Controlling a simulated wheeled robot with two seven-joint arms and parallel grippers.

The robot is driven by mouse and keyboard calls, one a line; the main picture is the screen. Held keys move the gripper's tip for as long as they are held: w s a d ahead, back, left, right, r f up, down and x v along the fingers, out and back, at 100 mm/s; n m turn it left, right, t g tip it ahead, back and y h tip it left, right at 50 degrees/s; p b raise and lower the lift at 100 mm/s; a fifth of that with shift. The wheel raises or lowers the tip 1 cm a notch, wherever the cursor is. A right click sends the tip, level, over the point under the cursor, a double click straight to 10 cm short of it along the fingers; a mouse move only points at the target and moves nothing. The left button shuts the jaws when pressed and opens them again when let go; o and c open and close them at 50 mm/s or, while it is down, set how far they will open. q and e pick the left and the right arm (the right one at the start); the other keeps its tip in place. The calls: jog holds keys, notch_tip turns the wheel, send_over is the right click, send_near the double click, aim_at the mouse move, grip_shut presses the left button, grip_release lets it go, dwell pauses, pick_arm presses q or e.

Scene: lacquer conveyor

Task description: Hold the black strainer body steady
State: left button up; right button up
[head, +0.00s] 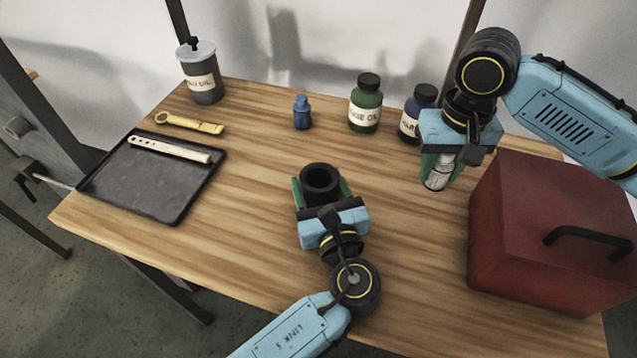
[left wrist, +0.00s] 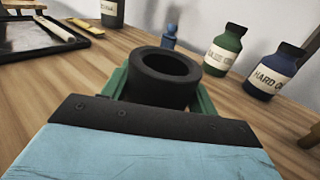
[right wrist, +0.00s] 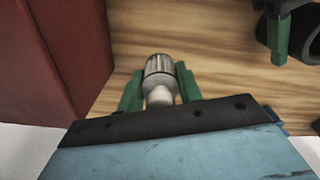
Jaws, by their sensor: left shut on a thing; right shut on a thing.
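The black strainer body (head: 321,180) is a thick, open-topped cylinder standing upright near the middle of the table. My left gripper (head: 322,192) is shut on it, with a green finger on each side; the left wrist view shows the body (left wrist: 165,76) and its open mouth between the fingers. My right gripper (head: 439,168) is raised near the red box. It is shut on a whitish cylindrical piece with a ribbed grey end (right wrist: 160,75), which also shows in the head view (head: 438,174).
A red box (head: 530,250) with a black handle stands at the right. Along the back are a blue bottle (head: 302,113), a green bottle (head: 365,105), a dark blue bottle (head: 412,122) and a grey can (head: 203,85). A dark tray (head: 150,190) and a yellow tool (head: 190,123) lie at left.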

pick_arm(q)
jog(key=shift+c, duration=0.4)
pick_arm(e)
jog(key=shift+a, duration=0.1)
jog(key=w+a+r, duration=0.1)
jog(key=a+r, duration=0.3)
jog(key=a, duration=0.5)
jog(key=n, duration=0.1)
send_near(320, 167)
jog(key=s, duration=0.3)
jog(key=shift+w+a+r, duration=0.1)
jog(key=shift+w+r, duration=0.05)
jog(key=shift+r, duration=0.3)
jog(key=shift+f+n, duration=0.1)
jog(key=shift+n, duration=0.2)
jog(key=shift+f, duration=2.4)
jog(key=shift+f, duration=1.35)
jog(key=o, duration=1.1)
jog(key=shift+f, duration=0.1)
jog(key=shift+c, duration=0.2)
